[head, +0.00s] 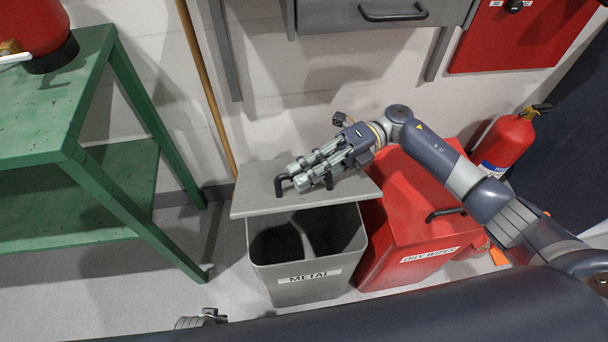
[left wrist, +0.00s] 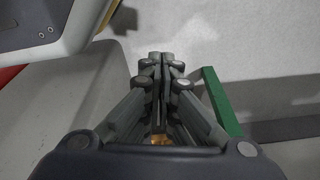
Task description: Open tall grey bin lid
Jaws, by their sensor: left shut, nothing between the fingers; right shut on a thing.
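The tall grey bin (head: 305,282) stands on the floor and bears a label reading METAL. Its grey lid (head: 258,205) is partly raised, and the dark inside of the bin shows below it. My right gripper (head: 292,177) is shut on the black handle (head: 281,184) on top of the lid. My left gripper (left wrist: 156,62) is shut and empty in the left wrist view, over bare floor. In the head view only a small part of my left arm shows at the bottom edge.
A red bin (head: 400,225) labelled OILY WIPES stands right of the grey bin. A green table (head: 95,150) is at the left. A wooden pole (head: 205,85) leans on the wall behind. A fire extinguisher (head: 508,142) is at the right. A grey drawer (head: 365,14) is above.

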